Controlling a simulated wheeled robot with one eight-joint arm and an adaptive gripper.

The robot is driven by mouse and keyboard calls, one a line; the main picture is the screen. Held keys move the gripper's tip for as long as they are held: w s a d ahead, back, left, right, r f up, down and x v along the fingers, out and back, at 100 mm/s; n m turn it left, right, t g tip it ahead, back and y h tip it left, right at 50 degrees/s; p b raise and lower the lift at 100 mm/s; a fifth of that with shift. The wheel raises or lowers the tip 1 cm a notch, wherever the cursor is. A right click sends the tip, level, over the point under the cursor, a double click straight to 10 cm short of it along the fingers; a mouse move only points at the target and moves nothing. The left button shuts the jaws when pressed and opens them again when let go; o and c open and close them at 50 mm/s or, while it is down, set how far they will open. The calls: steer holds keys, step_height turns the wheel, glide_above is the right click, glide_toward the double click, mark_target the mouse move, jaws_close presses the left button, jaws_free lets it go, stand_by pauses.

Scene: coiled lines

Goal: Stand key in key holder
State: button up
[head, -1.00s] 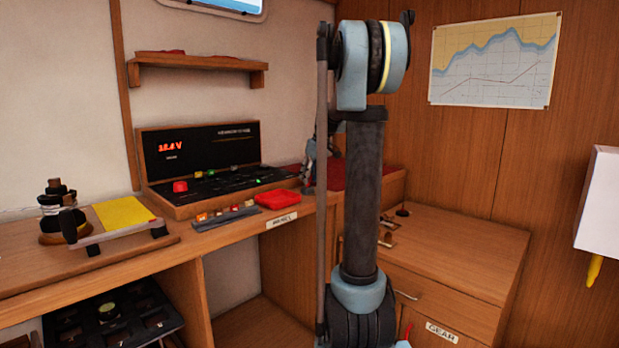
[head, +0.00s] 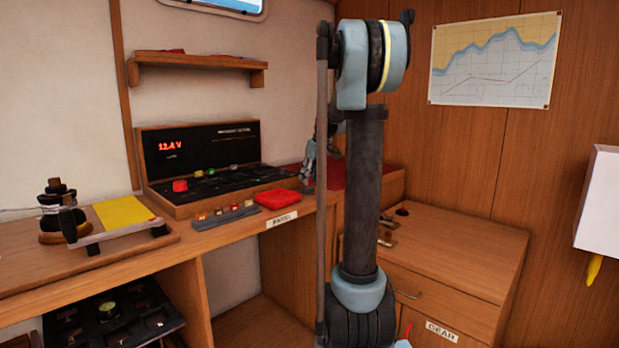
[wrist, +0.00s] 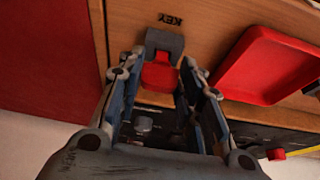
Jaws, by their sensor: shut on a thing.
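In the wrist view, my gripper (wrist: 160,76) is shut on a red piece, which I take for the key (wrist: 157,75), between its two fingers. A small grey block, apparently the key holder (wrist: 164,41), stands on the wood beside the printed word KEY. The red piece overlaps the block's edge in the picture; I cannot tell whether it is seated in it or only in front of it. The key's lower part is hidden. In the head view, my gripper (head: 309,168) is over the desk's right part, partly behind my arm; key and holder cannot be made out there.
A red tray (wrist: 268,65) lies right of the gripper in the wrist view; it also shows on the desk (head: 277,197). The black instrument panel (head: 200,160) stands behind it. A dark red surface (wrist: 45,50) is on the gripper's left.

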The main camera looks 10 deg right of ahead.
steer(key=shift+f, duration=0.85)
stand_by(1.0)
steer(key=o, duration=1)
steer(key=shift+c, duration=0.2)
steer(key=v, duration=1.1)
steer(key=shift+r, duration=0.4)
steer(key=shift+s, duration=0.1)
